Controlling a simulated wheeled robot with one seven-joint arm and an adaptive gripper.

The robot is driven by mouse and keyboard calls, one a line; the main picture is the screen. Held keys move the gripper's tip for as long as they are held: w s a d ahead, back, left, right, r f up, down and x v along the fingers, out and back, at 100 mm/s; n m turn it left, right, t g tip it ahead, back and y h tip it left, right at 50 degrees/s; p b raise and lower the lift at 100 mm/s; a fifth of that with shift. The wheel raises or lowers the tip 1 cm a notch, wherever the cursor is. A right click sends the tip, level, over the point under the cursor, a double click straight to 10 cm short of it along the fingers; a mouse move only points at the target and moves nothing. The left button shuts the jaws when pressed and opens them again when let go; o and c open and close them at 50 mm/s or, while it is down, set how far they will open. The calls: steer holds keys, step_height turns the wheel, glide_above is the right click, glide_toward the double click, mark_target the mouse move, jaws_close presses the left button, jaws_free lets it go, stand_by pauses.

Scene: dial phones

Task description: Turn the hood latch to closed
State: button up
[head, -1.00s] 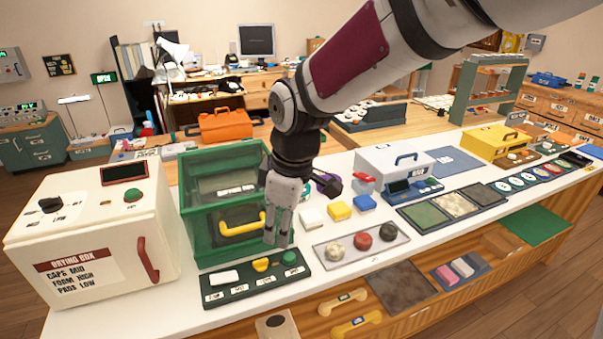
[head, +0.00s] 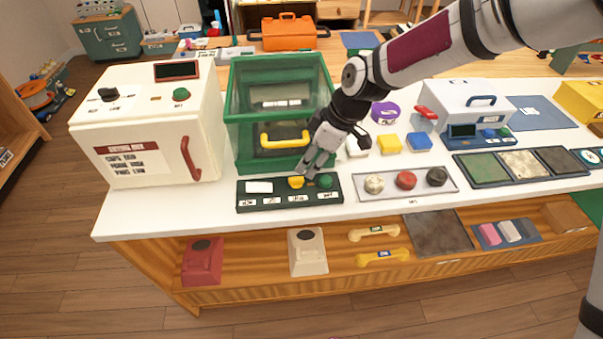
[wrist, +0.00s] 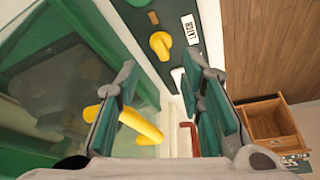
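The yellow hood latch knob (head: 296,182) sits on the dark green control panel (head: 290,206) in front of the green clear-walled hood (head: 230,122). In the wrist view, the yellow knob (wrist: 160,45) is beyond the fingertips, beside a white label (wrist: 190,29) that seems to read LATCH. The hood's yellow handle (head: 285,139) is on its front; it also shows in the wrist view (wrist: 140,126), partly behind a finger. My gripper (head: 312,168) is tilted just above the panel, close to the knob. Its fingers (wrist: 165,95) are spread with nothing between them. I cannot tell whether it touches anything.
A green knob (head: 326,181) is right of the latch on the same panel. A white drying box (head: 150,135) with a red handle stands left of the hood. A tray (head: 388,193) of round knobs lies to the right. Open shelving with handsets is below the counter.

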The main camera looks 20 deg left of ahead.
mark_target(297, 178)
steer(key=x, duration=0.7)
